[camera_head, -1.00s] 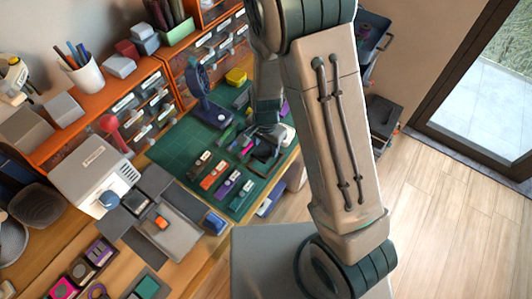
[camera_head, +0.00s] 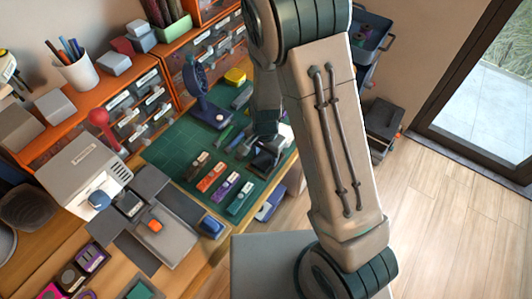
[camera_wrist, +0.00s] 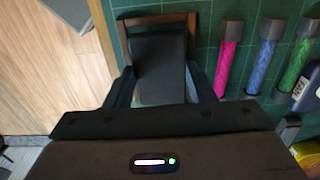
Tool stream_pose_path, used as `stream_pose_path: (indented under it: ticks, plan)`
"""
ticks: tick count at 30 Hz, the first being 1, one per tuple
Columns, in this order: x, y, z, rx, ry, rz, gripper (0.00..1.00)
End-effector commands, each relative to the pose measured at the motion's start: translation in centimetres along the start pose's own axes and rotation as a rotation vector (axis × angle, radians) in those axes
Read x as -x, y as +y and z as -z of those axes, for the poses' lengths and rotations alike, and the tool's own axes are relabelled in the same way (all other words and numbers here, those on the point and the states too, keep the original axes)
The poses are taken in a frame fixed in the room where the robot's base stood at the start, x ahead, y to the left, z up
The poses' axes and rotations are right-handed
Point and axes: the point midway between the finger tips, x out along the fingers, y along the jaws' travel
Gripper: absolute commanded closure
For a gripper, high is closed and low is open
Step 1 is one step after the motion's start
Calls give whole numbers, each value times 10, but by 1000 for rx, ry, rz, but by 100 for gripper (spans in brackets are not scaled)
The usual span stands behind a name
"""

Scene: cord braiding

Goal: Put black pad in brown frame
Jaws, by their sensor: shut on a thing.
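In the wrist view my gripper (camera_wrist: 160,76) is shut on the black pad (camera_wrist: 158,48), with one finger at each side of it. The brown frame (camera_wrist: 157,19) lies on the green mat beneath the pad. Its far bar and right far corner show beyond the pad. The pad and the fingers hide the rest of the frame. I cannot tell whether the pad is above the frame or inside it. In the head view my gripper (camera_head: 264,153) is low over the mat's right part, and the pad and frame are hard to tell apart there.
The green cutting mat (camera_head: 172,150) carries several small cord tubes, among them pink (camera_wrist: 228,55), blue (camera_wrist: 265,60) and green (camera_wrist: 298,62) ones to the right in the wrist view. A blue fan (camera_head: 200,92) stands behind. The table edge and wooden floor (camera_wrist: 55,75) lie to the left there.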

Motion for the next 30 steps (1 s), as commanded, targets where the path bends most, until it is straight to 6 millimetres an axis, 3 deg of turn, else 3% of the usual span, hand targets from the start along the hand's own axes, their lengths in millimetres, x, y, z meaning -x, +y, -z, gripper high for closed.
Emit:
stream_pose_path:
  ticks: [7,8,9,10,20,26,30]
  plan:
    - [-4,0,0,0,0,1,74]
    - [-4,0,0,0,0,0,42]
    - [-4,0,0,0,0,0,31]
    - [-4,0,0,0,0,0,29]
    - [-1,0,0,0,0,0,29]
    - [19,-1,0,1,3,5,29]
    - [46,-2,0,2,3,7,29]
